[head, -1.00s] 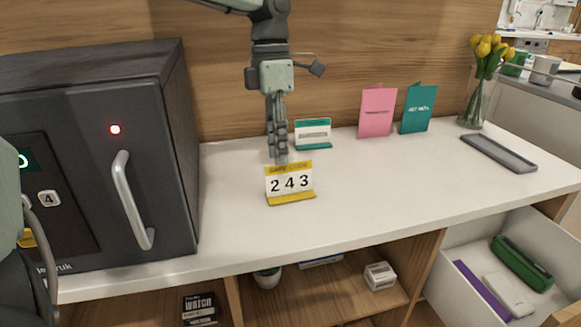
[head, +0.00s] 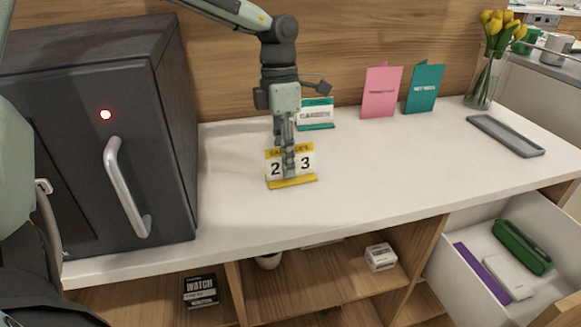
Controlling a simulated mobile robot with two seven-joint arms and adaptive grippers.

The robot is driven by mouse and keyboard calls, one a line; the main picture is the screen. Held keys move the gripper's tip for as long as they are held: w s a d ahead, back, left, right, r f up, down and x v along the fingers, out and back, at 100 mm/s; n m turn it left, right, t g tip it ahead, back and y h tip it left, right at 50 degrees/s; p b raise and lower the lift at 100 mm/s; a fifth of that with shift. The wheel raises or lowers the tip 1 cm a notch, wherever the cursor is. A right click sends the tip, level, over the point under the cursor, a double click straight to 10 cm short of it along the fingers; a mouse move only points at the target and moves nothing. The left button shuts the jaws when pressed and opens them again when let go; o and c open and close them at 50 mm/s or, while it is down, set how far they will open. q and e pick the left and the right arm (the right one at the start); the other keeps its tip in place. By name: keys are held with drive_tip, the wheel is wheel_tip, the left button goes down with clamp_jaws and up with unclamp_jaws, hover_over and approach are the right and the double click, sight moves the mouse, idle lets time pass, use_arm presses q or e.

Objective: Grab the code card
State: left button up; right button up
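The code card (head: 305,162) stands upright on its yellow base on the white counter. It has a yellow top strip and shows a 2 and a 3, with the middle digit covered. My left gripper (head: 289,165) points down from above, with a finger in front of the middle of the card. The far finger is hidden, so I cannot tell whether the fingers are closed on the card. My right gripper is not in view.
A dark safe (head: 172,150) with a red light stands at left. Behind the card are a green-and-white card (head: 316,112), a pink card (head: 381,90) and a teal card (head: 424,88). A grey tray (head: 505,135) and tulip vase (head: 484,80) are at right. The front counter is clear.

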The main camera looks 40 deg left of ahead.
use_arm(q)
clamp_jaws()
idle(0.3)
